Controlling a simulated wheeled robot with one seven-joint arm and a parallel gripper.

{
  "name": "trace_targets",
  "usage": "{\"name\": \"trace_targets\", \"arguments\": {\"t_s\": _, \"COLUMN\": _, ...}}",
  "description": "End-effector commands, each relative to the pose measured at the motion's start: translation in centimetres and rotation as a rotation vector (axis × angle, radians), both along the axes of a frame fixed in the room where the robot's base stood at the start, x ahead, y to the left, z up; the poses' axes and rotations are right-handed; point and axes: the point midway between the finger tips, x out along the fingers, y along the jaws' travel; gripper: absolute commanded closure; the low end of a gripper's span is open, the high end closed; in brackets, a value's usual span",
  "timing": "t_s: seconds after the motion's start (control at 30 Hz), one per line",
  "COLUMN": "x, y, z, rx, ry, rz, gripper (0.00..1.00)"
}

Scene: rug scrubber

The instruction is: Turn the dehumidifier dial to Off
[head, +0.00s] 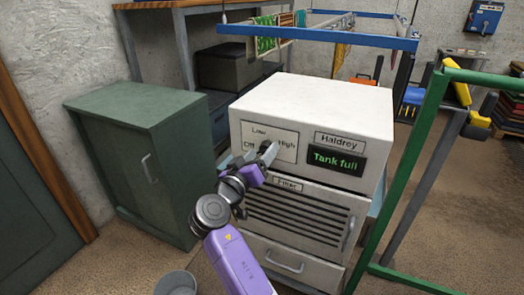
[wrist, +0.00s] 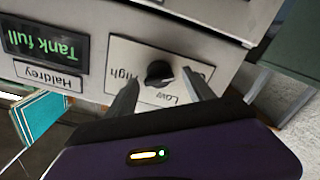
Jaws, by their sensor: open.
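The white dehumidifier (head: 312,105) stands on the floor with a dial panel marked Off, Low and High, and a display reading "Tank full" (head: 335,160). In the wrist view, which sees the front upside down, the black dial (wrist: 158,73) sits on its pale panel (wrist: 140,50). A light mark shows on the dial's right side there; I cannot tell exactly which label it points to. My gripper (head: 262,154) is at the panel. Its open fingers (wrist: 160,78) are on either side of the dial, with visible gaps. The right finger partly covers the panel, around the Off label.
A green cabinet (head: 135,150) stands close on the left of the dehumidifier. A green metal frame (head: 418,160) rises close on its right. A blue drying rack (head: 315,35) is behind. A grey bucket (head: 176,284) is on the floor in front.

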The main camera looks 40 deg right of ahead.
Motion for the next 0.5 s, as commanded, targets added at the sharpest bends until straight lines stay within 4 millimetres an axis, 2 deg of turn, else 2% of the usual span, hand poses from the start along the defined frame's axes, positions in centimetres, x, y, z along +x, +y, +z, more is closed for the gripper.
{"name": "trace_targets", "arguments": {"t_s": 0.13, "x": 0.36, "y": -0.97, "z": 0.03, "rx": 0.000, "ry": -0.001, "rz": 0.000, "gripper": 0.38}}
{"name": "trace_targets", "arguments": {"t_s": 0.4, "x": 0.43, "y": -1.13, "z": 0.00, "rx": 0.000, "ry": -0.001, "rz": 0.002, "gripper": 0.38}}
{"name": "trace_targets", "arguments": {"t_s": 0.43, "x": 0.43, "y": -1.13, "z": 0.00, "rx": 0.000, "ry": -0.001, "rz": 0.002, "gripper": 0.40}}
{"name": "trace_targets", "arguments": {"t_s": 0.5, "x": 0.43, "y": -1.12, "z": 0.00, "rx": 0.000, "ry": -0.001, "rz": 0.002, "gripper": 0.54}}
